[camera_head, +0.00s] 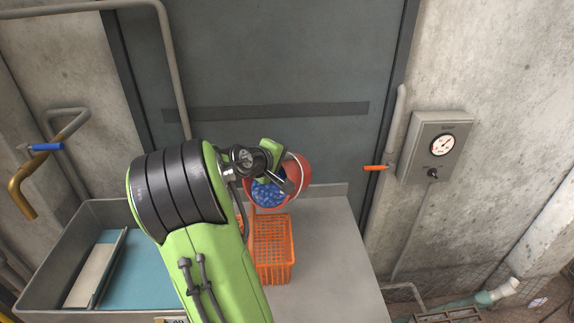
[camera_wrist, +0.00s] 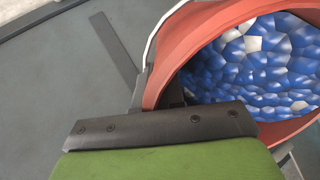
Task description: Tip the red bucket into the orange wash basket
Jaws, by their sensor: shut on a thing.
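The red bucket (camera_head: 298,178) is held up by my gripper (camera_head: 285,182) above the grey worktop. It is tilted, with its mouth turned partly toward the head camera, and holds many blue pieces with a few pale ones. In the wrist view the bucket's red rim (camera_wrist: 166,75) is close to my gripper (camera_wrist: 165,98), which is shut on the bucket's edge. The blue contents (camera_wrist: 262,62) still lie inside. The orange wash basket (camera_head: 274,250) stands on the worktop below the bucket. My green arm hides its left part, and I cannot see its inside clearly.
A grey sink (camera_head: 45,290) with a blue bottom is at the left. Bare worktop (camera_head: 335,265) lies right of the basket. A blue-handled tap (camera_head: 46,147) is at the left.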

